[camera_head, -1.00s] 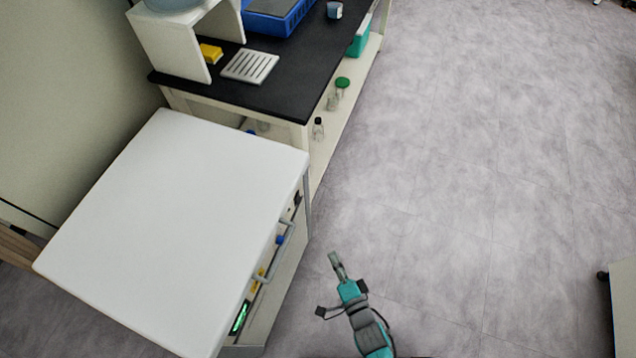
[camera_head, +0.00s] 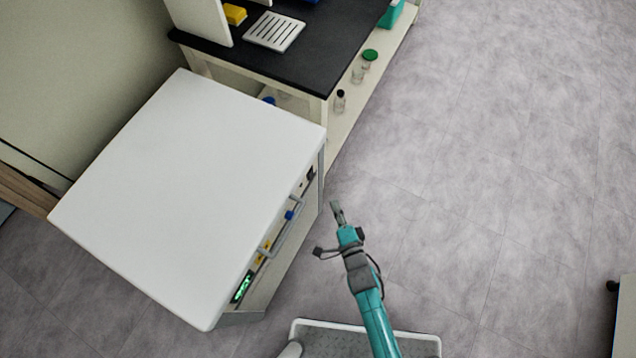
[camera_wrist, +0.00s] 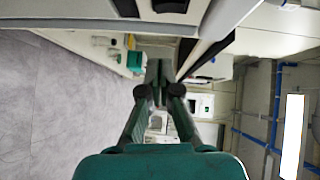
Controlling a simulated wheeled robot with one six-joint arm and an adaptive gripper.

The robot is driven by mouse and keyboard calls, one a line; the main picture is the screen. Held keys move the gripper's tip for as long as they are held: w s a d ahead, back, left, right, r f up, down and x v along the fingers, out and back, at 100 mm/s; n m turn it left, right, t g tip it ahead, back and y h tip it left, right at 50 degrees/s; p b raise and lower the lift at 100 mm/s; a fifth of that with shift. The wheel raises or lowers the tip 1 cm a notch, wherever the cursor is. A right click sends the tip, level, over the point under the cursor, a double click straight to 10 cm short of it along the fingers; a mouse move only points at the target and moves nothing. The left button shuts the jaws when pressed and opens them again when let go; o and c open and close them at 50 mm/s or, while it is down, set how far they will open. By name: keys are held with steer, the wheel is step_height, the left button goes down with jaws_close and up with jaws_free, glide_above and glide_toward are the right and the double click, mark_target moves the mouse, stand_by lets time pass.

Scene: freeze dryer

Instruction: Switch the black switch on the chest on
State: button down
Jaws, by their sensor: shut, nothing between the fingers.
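The chest (camera_head: 190,180) is a white box with a flat top in the head view. Its front panel faces right and is seen steeply from above. A small black part (camera_head: 309,174), which looks like the black switch, sits near the panel's far end; its position, on or off, cannot be made out. My gripper (camera_head: 337,207) is shut and empty, in front of the panel and apart from it. The wrist view shows the closed fingers (camera_wrist: 158,78) below a pale panel edge with a black recessed part (camera_wrist: 170,6), possibly the switch.
The panel also carries a green display (camera_head: 243,287), a handle (camera_head: 285,240) and a blue part (camera_head: 290,214). A black-topped bench (camera_head: 330,60) stands beyond the chest, with bottles on its lower shelf.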

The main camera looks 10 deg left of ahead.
mark_target(311, 174)
steer(key=w+a+f, duration=0.1)
steer(key=w+a, duration=0.5)
steer(key=w, duration=0.1)
steer(key=shift+a, duration=0.25)
steer(key=shift+w, duration=0.1)
